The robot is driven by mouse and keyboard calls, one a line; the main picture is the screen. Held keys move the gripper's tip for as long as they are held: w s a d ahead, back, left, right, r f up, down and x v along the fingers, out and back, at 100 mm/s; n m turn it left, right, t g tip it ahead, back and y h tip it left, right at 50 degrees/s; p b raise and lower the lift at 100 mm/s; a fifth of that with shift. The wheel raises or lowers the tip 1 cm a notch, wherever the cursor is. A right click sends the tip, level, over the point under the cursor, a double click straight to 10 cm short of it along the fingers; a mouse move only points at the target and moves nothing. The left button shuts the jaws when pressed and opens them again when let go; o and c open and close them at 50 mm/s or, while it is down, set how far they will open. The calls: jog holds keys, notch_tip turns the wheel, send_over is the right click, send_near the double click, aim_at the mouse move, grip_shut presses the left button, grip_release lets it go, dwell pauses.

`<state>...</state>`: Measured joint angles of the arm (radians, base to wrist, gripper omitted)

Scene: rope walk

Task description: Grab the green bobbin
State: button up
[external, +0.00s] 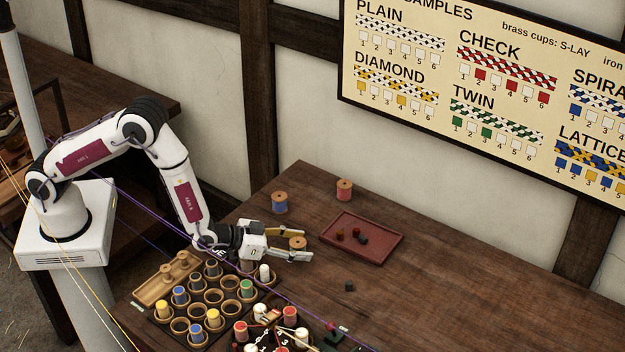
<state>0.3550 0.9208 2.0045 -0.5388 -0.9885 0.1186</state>
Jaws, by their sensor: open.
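A green bobbin (246,288) stands upright in a cup of the cup rack (222,283) at the lower left. My gripper (307,245) is open, above and to the right of the green bobbin. Its fingers point to the right over the table. A bobbin with a wooden top (298,242) shows between or just behind the open fingers. Its thread colour is mostly hidden, and I cannot tell whether the fingers touch it.
Several white, blue, yellow and red bobbins fill the rack and the braiding disc (272,337). A red tray (362,251) holds small dark pieces. A blue bobbin (280,203) and a red bobbin (344,190) stand at the back. The table's right side is clear.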

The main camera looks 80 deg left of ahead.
aim_at(298, 242)
dwell(0.5)
jog(key=c, duration=1.2)
jog(key=shift+r, duration=0.15)
jog(key=shift+r, duration=4.9)
